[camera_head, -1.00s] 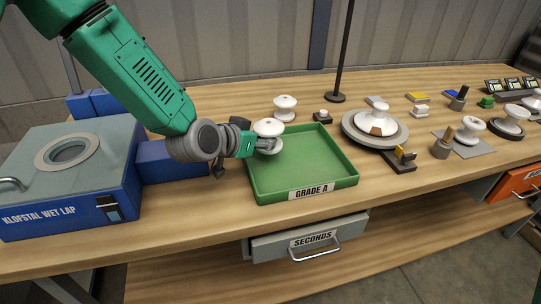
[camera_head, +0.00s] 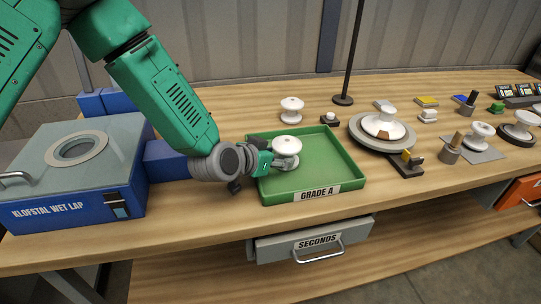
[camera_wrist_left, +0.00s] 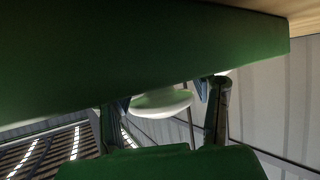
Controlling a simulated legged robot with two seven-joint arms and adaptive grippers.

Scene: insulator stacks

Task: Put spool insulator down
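The white spool insulator (camera_head: 286,146) is upright at the left side of the green Grade A tray (camera_head: 338,187); its lower flange appears at the tray floor, though contact is hard to see. My left gripper (camera_head: 284,163) reaches in over the tray's left wall, around the insulator's waist. In the left wrist view, the insulator's flange (camera_wrist_left: 161,103) shows between my two fingers (camera_wrist_left: 163,97), with a gap on each side, so the gripper looks open. The dark green tray wall (camera_wrist_left: 150,55) hides part of the insulator there. My right gripper is not in view.
Another white spool insulator (camera_head: 291,110) stands behind the tray. A round turntable (camera_head: 382,133) with a chipped insulator is to the right. The blue wet lap machine (camera_head: 70,185) stands left. A Seconds drawer (camera_head: 315,240) is below. Most of the tray floor is clear.

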